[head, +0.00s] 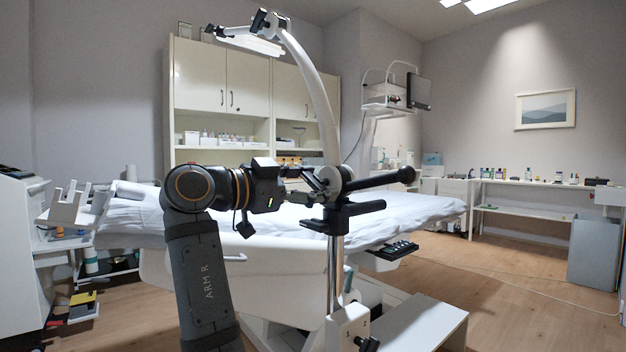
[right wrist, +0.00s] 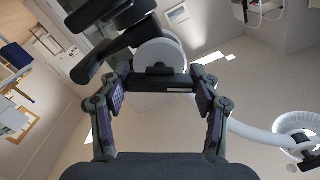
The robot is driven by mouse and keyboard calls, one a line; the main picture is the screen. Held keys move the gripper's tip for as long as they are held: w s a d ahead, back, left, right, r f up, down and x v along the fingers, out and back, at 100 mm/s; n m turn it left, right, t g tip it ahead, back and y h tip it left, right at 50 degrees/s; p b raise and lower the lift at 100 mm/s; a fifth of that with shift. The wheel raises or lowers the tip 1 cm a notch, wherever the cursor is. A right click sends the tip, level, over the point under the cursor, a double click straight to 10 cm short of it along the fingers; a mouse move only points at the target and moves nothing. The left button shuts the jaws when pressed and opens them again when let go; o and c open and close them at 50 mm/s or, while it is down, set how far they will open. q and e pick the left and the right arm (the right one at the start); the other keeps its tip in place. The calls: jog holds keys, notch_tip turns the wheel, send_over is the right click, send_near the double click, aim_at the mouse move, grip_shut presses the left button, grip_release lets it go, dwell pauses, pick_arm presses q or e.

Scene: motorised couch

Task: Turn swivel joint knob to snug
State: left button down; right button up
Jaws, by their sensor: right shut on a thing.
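The swivel joint (head: 345,172) is a pale round hub on an upright metal post beside the couch, with a curved lamp arm rising from it. Its knob (right wrist: 160,82) is a dark cross-bar in front of the pale disc in the right wrist view. My right gripper (head: 316,184) reaches the joint from the left, and it also shows in the right wrist view (right wrist: 158,88). Its two fingers are shut on the ends of the knob's bar. In the head view the fingers and dark joint parts overlap, so the knob is hard to make out. My left gripper is not in view.
A black handle (head: 385,179) sticks out right of the joint, and a dark clamp (head: 340,214) sits below it on the post. The couch with white sheet (head: 420,207) stands behind. A lamp head (head: 252,43) hangs upper left.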

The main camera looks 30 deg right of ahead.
aim_at(312, 179)
jog(key=shift+m, duration=1.5)
jog(key=o, duration=1.2)
jog(key=shift+c, duration=0.2)
notch_tip(312, 179, up, 9)
jog(key=shift+a+r, duration=0.1)
jog(key=shift+r, duration=0.4)
